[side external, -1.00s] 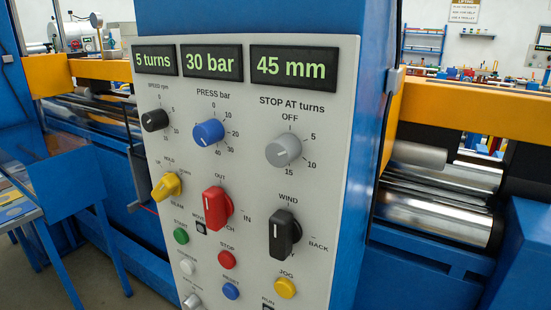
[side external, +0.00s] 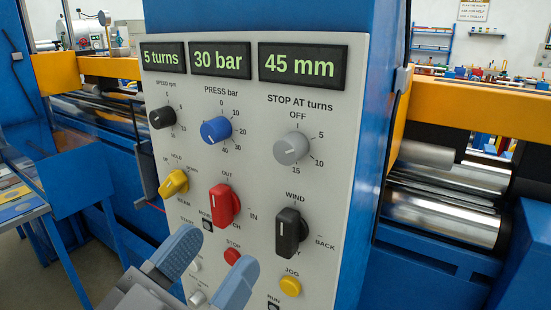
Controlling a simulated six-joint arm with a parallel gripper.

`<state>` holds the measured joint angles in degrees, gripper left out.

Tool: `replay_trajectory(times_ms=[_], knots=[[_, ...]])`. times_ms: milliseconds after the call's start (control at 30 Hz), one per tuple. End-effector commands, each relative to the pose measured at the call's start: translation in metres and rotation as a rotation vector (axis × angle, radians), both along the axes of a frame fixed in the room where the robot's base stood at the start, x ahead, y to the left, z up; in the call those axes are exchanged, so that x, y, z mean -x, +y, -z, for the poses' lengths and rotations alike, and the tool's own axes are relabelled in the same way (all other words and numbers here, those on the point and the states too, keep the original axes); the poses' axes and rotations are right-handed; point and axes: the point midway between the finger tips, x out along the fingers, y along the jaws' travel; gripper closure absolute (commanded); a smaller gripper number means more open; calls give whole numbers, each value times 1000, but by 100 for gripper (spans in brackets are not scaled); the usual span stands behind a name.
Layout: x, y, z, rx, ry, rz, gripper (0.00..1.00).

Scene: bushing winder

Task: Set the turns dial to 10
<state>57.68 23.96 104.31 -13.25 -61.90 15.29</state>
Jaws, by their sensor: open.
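The turns dial (side external: 291,148) is a round grey knob under the label STOP AT turns, at the upper right of the panel. Its scale reads OFF at the top, then 5, 10 and 15 clockwise. Its faint pale pointer mark seems to face left, slightly downward, away from the 10. My gripper (side external: 217,251) is at the bottom of the view, with two blue-grey fingers spread apart and nothing between them. It is below and left of the dial, not touching it. The fingers hide part of the lower panel buttons.
The panel (side external: 263,188) also carries a blue press knob (side external: 215,130), a black speed knob (side external: 161,117), a yellow knob (side external: 174,184), a red lever knob (side external: 223,204) and a black WIND knob (side external: 291,233). The displays (side external: 302,65) read 5 turns, 30 bar and 45 mm.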

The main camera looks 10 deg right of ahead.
Motion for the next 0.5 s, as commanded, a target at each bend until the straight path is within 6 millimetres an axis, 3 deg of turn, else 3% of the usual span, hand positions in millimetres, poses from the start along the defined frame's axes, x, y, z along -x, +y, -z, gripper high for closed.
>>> replay_trajectory(times_ms=[500], knots=[[-49, -47, -28, 1, -1, -2, 40]])
